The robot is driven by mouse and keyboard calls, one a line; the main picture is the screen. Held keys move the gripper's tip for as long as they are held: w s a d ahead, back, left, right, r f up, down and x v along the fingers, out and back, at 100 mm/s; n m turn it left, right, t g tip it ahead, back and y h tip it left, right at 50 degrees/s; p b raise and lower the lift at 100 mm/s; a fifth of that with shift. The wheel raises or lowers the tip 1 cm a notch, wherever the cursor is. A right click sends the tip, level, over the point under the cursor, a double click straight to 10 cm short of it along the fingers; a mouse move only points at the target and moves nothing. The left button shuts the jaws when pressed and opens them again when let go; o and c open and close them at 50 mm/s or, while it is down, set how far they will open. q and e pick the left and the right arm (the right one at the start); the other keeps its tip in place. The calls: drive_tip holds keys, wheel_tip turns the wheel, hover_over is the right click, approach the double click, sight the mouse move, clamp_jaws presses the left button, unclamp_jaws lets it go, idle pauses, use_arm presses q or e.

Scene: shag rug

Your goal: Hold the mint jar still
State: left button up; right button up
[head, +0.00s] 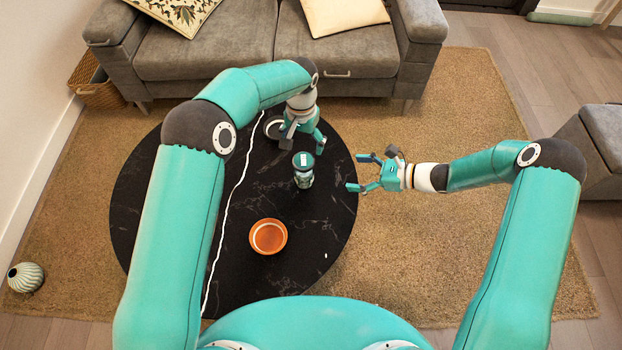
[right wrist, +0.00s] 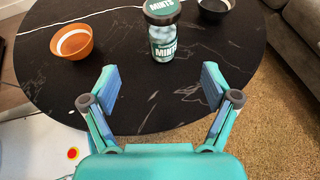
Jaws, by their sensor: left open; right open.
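The mint jar (head: 304,176) stands upright on the dark round table (head: 160,215), with a green lid on top. In the right wrist view the jar (right wrist: 164,42) shows a "MINTS" label and stands ahead of the open fingers, near the top middle. My left gripper (head: 303,144) is open above the table, just behind the jar. My right gripper (head: 353,172) is open and empty at the table's right edge, pointing left towards the jar and apart from it. It also shows in the right wrist view (right wrist: 158,84).
An orange bowl (head: 268,237) sits on the table in front of the jar. A dark bowl (right wrist: 213,10) stands behind the jar and shows partly beside my left gripper. A grey sofa (head: 335,50) stands beyond the table. The table's right front is mostly clear.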

sight(304, 174)
drive_tip(key=x, duration=1.6)
drive_tip(key=shift+w+a, duration=0.25)
drive_tip(key=shift+a, duration=0.15)
